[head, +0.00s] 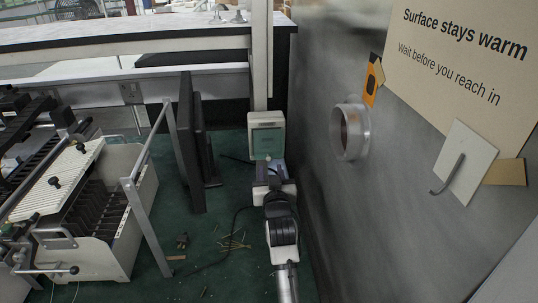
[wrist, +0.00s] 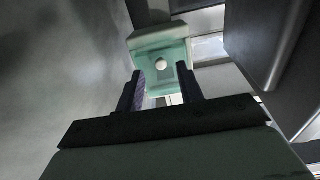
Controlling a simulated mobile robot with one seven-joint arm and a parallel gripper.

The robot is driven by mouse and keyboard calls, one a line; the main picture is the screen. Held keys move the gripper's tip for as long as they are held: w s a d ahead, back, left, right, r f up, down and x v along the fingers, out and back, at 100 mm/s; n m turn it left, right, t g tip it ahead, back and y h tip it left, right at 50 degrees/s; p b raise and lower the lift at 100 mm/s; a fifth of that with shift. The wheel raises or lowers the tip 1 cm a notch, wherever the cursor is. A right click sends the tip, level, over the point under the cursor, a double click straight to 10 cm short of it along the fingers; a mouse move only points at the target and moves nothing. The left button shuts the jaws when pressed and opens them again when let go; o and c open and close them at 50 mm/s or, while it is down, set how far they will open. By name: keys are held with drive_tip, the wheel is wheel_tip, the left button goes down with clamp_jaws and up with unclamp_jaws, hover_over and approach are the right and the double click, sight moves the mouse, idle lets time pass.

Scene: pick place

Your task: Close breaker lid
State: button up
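The breaker box (head: 267,122) is a small pale box with a light green front, low against the post at the back centre in the head view. In the wrist view the pale green box (wrist: 161,42) is straight ahead, with a round white knob (wrist: 160,64) on its inner face. I cannot tell clearly which part is the lid or how far it stands open. My gripper (wrist: 160,88) is open, its two dark fingers apart with nothing held between them. The fingertips are just in front of the box's lower part; contact cannot be told. In the head view my gripper (head: 269,166) partly covers the box's lower edge.
A large grey wall panel (head: 325,215) with a round metal port (head: 350,131) runs close along the right. A dark upright panel (head: 188,150) stands to the left. A slatted rack machine (head: 85,215) is further left. Cables and small debris (head: 233,243) lie on the green floor.

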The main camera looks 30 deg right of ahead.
sight(269, 160)
drive_tip(key=p+x, duration=0.1)
drive_tip(key=x, duration=0.4)
drive_tip(key=shift+r+p, duration=0.1)
drive_tip(key=shift+p, duration=0.25)
drive_tip(key=shift+c, duration=0.5)
drive_tip(key=shift+r, duration=0.2)
drive_tip(key=c, duration=0.5)
drive_tip(key=shift+f, duration=0.1)
clamp_jaws()
